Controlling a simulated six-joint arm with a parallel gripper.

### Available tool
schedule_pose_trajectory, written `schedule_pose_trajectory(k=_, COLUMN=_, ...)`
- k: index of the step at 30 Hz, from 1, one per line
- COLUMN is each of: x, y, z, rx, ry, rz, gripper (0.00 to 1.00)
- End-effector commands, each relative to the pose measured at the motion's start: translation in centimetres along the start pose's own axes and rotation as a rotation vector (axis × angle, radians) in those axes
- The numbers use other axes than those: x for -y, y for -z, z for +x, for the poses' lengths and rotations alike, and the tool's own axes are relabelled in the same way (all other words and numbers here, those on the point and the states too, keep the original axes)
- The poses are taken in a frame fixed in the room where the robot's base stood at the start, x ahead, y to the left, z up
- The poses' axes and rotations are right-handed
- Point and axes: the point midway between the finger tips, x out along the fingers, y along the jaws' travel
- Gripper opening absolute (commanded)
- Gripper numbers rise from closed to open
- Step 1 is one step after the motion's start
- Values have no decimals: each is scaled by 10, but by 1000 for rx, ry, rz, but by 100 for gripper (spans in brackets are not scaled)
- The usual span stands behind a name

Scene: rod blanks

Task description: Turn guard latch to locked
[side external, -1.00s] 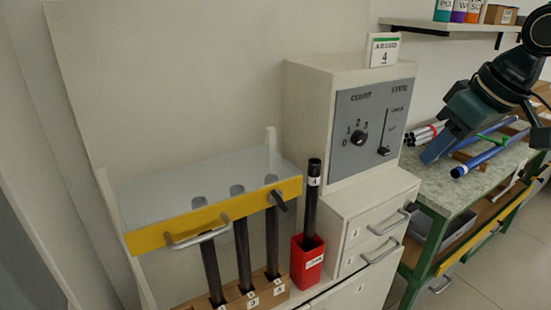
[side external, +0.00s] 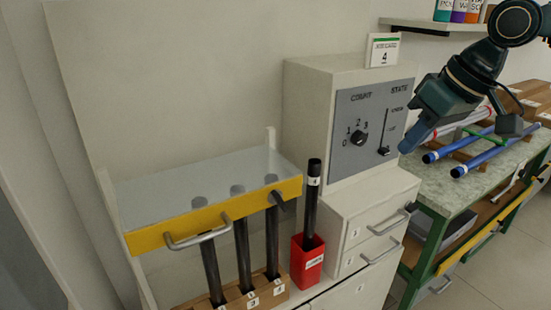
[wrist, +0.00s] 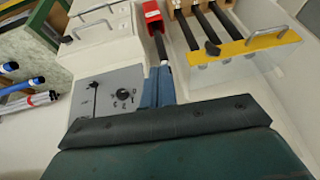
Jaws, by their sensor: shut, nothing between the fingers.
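The guard is a clear cover with a yellow front bar (side external: 215,214) and a grey handle (side external: 198,235), over several dark rods. The guard latch (side external: 279,200) is a small dark lever near the right end of the yellow bar, slanted in the side view. It also shows on the bar in the wrist view (wrist: 212,48). No lock marking is legible beside it. My gripper (side external: 405,147) is shut and empty, in the air right of the control panel and well away from the latch. Its blue fingers (wrist: 158,87) show in the wrist view.
The grey panel (side external: 372,130) has a dial and a slider. A red holder (side external: 307,260) with one upright dark rod (side external: 312,200) stands between guard and drawer cabinet (side external: 365,220). Blue rods (side external: 485,157) lie on the right bench. Space above the guard is clear.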

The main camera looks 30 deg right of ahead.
Motion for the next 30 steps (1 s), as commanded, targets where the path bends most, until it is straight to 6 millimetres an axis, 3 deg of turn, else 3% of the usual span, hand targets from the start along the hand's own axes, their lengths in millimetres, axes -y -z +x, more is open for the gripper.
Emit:
schedule_pose_trajectory(k=6, x=28, y=48, z=26, rx=27, ry=117, rz=8, gripper=0)
schedule_pose_trajectory(k=13, x=48, y=82, z=50, rx=60, ry=233, rz=19, gripper=0)
schedule_pose_trajectory(k=19, x=55, y=94, z=60, rx=75, ry=282, rz=24, gripper=0)
schedule_pose_trajectory(k=30, x=57, y=94, z=64, rx=79, ry=289, rz=24, gripper=0)
